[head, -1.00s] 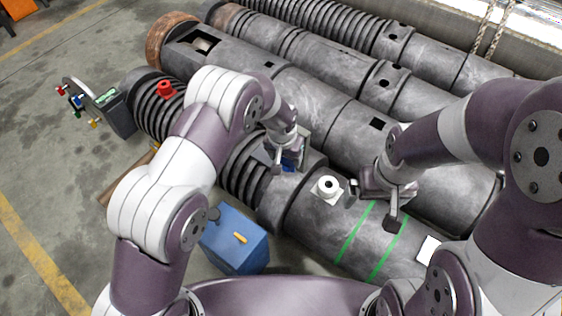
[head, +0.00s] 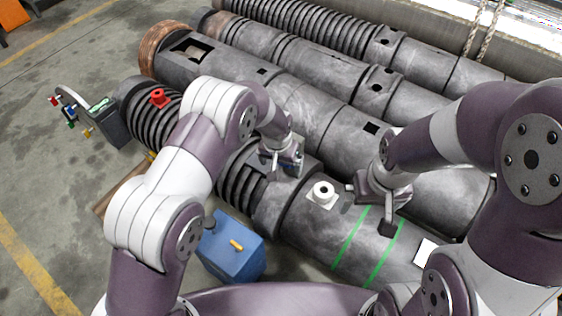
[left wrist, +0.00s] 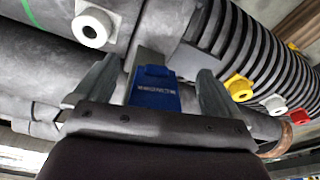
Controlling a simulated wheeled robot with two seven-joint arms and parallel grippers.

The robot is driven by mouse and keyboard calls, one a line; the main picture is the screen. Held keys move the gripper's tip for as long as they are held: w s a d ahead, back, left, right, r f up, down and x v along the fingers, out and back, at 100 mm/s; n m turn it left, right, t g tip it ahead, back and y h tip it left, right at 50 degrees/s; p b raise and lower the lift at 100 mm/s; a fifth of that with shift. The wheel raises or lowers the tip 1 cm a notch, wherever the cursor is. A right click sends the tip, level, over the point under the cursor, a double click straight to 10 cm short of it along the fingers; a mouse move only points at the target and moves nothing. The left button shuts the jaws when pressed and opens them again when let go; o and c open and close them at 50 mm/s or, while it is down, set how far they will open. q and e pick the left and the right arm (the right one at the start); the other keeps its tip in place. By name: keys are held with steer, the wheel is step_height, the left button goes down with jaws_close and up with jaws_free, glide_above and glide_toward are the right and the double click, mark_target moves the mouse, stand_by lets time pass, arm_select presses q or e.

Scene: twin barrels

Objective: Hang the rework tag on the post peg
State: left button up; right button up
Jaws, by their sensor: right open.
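A blue tag (left wrist: 153,92) with pale lettering and a grey upper part shows between my left fingers in the left wrist view. My left gripper (left wrist: 155,88) is open around it, with a gap visible beside the tag. In the head view my left gripper (head: 284,163) is over the near barrel, and the tag is mostly hidden there. My right gripper (head: 378,208) is open and empty above the near barrel, by the green bands. I cannot tell for sure which part is the post peg.
A white round fitting (head: 323,194) sits on the near barrel (head: 300,225) between my grippers. A red fitting (head: 158,98) is on its ribbed end. A curved rack (head: 72,107) with small coloured pieces stands at left. A blue box (head: 232,250) stands on the floor in front.

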arm_select(q)
step_height(320, 180, up, 12)
steer(key=s+p, duration=0.2)
steer(key=p, duration=0.1)
steer(key=shift+a+r, duration=0.25)
steer(key=shift+a, duration=0.15)
steer(key=s+a+r+n, duration=0.2)
steer(key=s+a+r, duration=0.1)
steer(key=s+a, duration=0.65)
steer(key=s+a+r+n, duration=0.2)
steer(key=s+a+r, duration=0.1)
steer(key=s+a, duration=0.65)
step_height(320, 180, up, 22)
steer(key=p, duration=2.1)
steer(key=shift+s+d+g+y, duration=0.25)
steer(key=shift+s+g+y, duration=0.05)
steer(key=shift+y, duration=0.1)
steer(key=shift+r, duration=0.15)
stand_by(1.3)
